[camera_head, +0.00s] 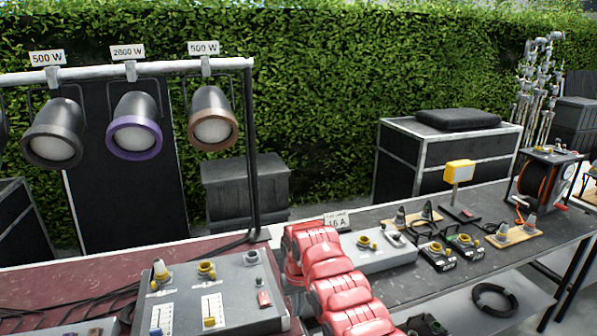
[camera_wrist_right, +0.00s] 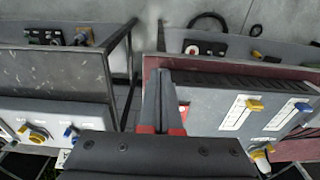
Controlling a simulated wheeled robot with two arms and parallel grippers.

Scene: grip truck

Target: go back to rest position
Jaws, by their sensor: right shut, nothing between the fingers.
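My right gripper (camera_wrist_right: 163,78) shows in the right wrist view with its two fingers together and nothing between them. It hangs by the gap between two table tops, beside a grey control box (camera_wrist_right: 205,104). In the head view, red segments of my right arm (camera_head: 338,275) fill the lower middle, and I cannot make out the fingers there. My left gripper is in neither view.
The grey control box with sliders and knobs (camera_head: 235,290) sits on the red table (camera_head: 120,258). The dark table (camera_head: 480,200) at right carries a pale box (camera_head: 385,258), plugs and a cable reel (camera_head: 545,180). Three lamps, including a purple-rimmed one (camera_head: 133,135), hang from a rail.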

